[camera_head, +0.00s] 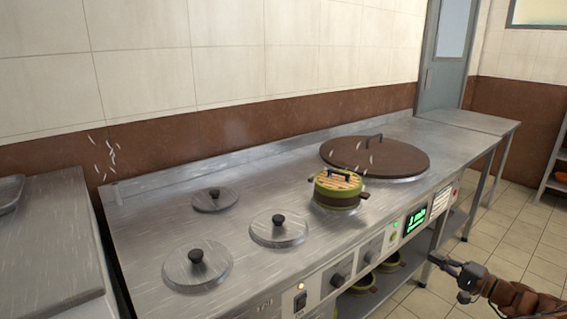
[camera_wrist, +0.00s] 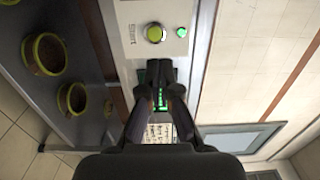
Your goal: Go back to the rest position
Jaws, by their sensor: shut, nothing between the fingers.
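My gripper (camera_head: 459,270) shows at the lower right of the head view, in front of the stove's front panel and below the counter edge. Its fingers are shut and empty. In the wrist view the gripper (camera_wrist: 158,75) points toward the control panel, and its fingers cover much of the green display (camera_wrist: 141,78). The display (camera_head: 414,221) shows clearly in the head view, with green lit text. I cannot tell from the frames whether the fingertips touch the panel.
The steel counter (camera_head: 150,230) holds three small round lids, a large brown lid (camera_head: 375,157) and a green pot (camera_head: 336,190) with a slatted top. Green pots (camera_wrist: 46,53) stand on the shelf below. Tiled floor (camera_head: 510,250) is free at the right. A side table (camera_head: 465,119) stands beyond.

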